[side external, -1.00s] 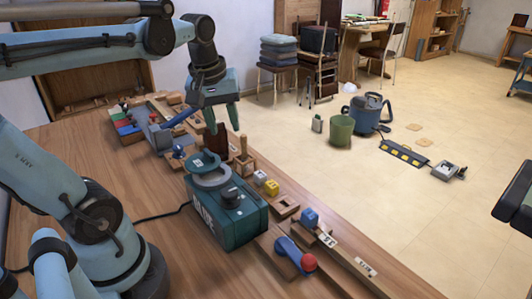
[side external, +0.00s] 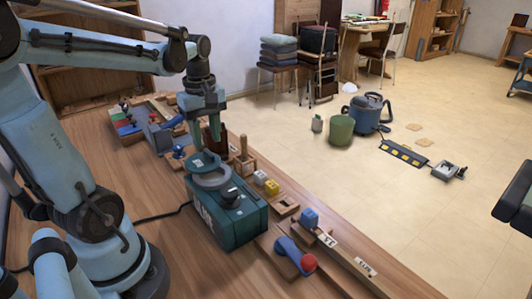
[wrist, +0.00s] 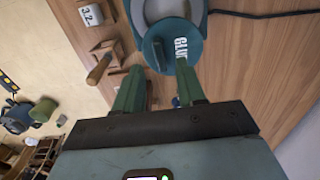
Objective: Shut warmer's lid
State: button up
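The warmer (side external: 228,218) is a teal box with white lettering on the bench. A round grey-rimmed opening (side external: 211,178) shows on its top. Its lid (side external: 203,161) is a teal disc standing open at the far side of the opening. In the wrist view the lid (wrist: 172,50) carries white lettering, and the opening's rim shows above it. My gripper (side external: 206,132) points down just beyond the lid, its fingers apart with nothing held. In the wrist view the right finger of my gripper (wrist: 158,72) reaches the lid's edge; I cannot tell whether they touch.
A wooden block with an upright handle (side external: 244,160) and a dark brown bottle-like object (side external: 214,138) stand close by. Yellow and pale dice-like cubes (side external: 271,187) sit along the bench edge. A tray of coloured pieces (side external: 128,125) lies behind. Bare bench is at the left front.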

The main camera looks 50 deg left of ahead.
aim_at(209, 152)
jog(key=shift+f, duration=1.95)
grip_shut()
